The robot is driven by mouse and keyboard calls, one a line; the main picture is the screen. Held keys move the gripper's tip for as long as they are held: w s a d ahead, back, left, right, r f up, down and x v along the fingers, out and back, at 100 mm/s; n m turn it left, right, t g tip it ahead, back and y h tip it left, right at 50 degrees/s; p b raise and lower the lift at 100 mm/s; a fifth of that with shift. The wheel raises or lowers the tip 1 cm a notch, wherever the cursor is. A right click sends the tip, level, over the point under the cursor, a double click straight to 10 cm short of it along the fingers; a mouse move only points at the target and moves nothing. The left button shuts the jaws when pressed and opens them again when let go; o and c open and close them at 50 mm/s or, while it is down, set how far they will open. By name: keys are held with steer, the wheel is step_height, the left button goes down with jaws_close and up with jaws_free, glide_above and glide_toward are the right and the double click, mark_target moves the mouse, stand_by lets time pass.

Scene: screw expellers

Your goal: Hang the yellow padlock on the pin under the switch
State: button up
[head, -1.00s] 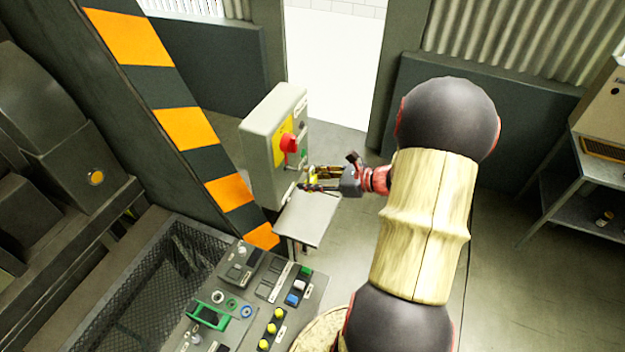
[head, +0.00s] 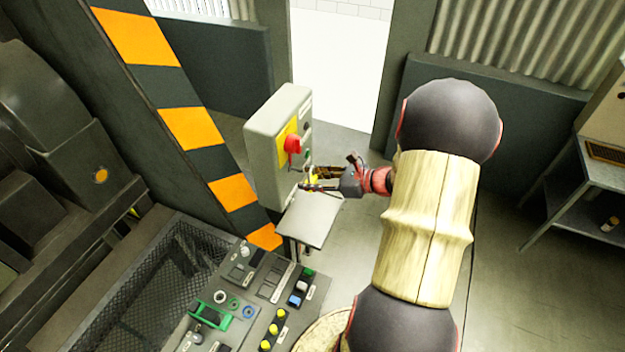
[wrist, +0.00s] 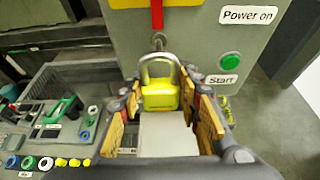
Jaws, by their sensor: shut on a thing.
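The yellow padlock (wrist: 160,97) is between the fingers of my gripper (wrist: 163,110) in the wrist view, upright with its silver shackle at the top. My gripper (head: 325,178) is shut on the padlock and is close to the front of the grey switch box (head: 262,155). The red switch (head: 292,144) sits on a yellow plate, and its lower end (wrist: 156,15) shows in the wrist view. The pin (wrist: 158,41) under it appears at the top of the shackle. I cannot tell whether the shackle is around the pin or only in front of it.
A small grey shelf (head: 312,219) is below the gripper. The green Start button (wrist: 230,61) is right of the padlock. A panel with buttons and coloured rings (head: 265,290) and a mesh bin (head: 150,285) lie front left. A striped post (head: 190,128) stands left of the box.

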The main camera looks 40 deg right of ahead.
mark_target(291, 173)
steer(key=shift+w+a, duration=0.35)
steer(key=shift+w, duration=0.45)
steer(key=shift+w+a, duration=0.3)
steer(key=shift+w, duration=0.45)
stand_by(0.4)
steer(key=shift+w+a+r+b, duration=0.15)
steer(key=shift+w+r+b, duration=0.15)
steer(key=shift+w, duration=0.1)
stand_by(0.3)
steer(key=shift+w, duration=0.1)
jaws_close()
steer(key=shift+w, duration=0.1)
steer(key=shift+w+d+f+b, duration=0.1)
steer(key=shift+d+f+b, duration=0.2)
steer(key=shift+b, duration=0.1)
steer(key=shift+f, duration=0.2)
